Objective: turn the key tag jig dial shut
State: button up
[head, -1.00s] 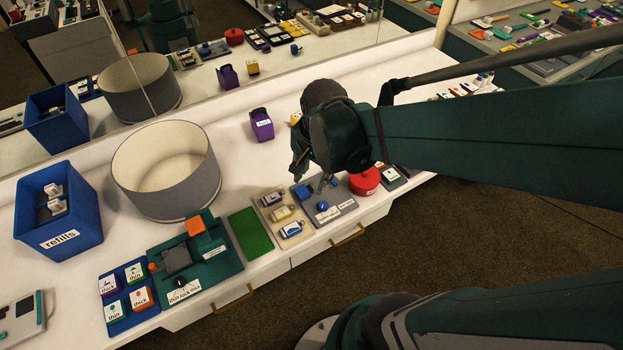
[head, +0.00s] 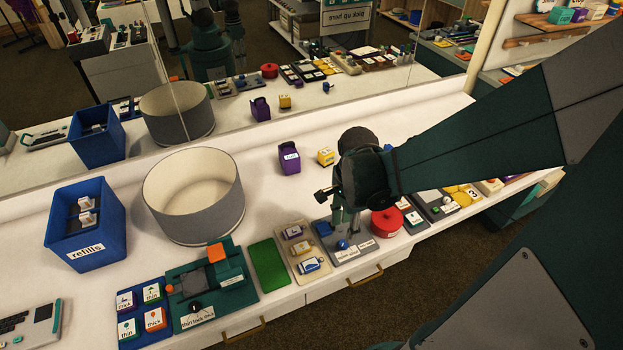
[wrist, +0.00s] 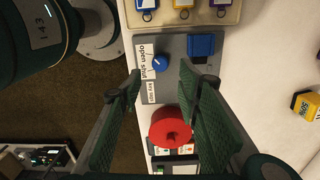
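The key tag jig is a grey plate (head: 362,254) near the front edge of the white counter, and it also shows in the wrist view (wrist: 176,48). It carries a blue block (wrist: 201,45) and a round blue dial (wrist: 160,62), with "open shut" and "key tags" labels beside them. The dial also shows in the head view (head: 341,245). My gripper (head: 346,226) is above the jig, pointing down. In the wrist view its two fingers (wrist: 160,74) are open and empty, with the dial between their tips. I cannot tell whether they touch it or which label it points to.
A red round pot (head: 386,222) stands just right of the jig. A beige tray with tags (head: 310,276) lies on its left, then a green pad (head: 268,264). A grey drum (head: 222,222) and blue refills bin (head: 72,248) stand further left. A mirror runs behind.

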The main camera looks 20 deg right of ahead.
aim_at(344, 243)
jog(key=shift+f, duration=0.15)
jog(key=shift+f+b, duration=1.25)
jog(key=shift+f, duration=2.5)
jog(key=c, duration=0.9)
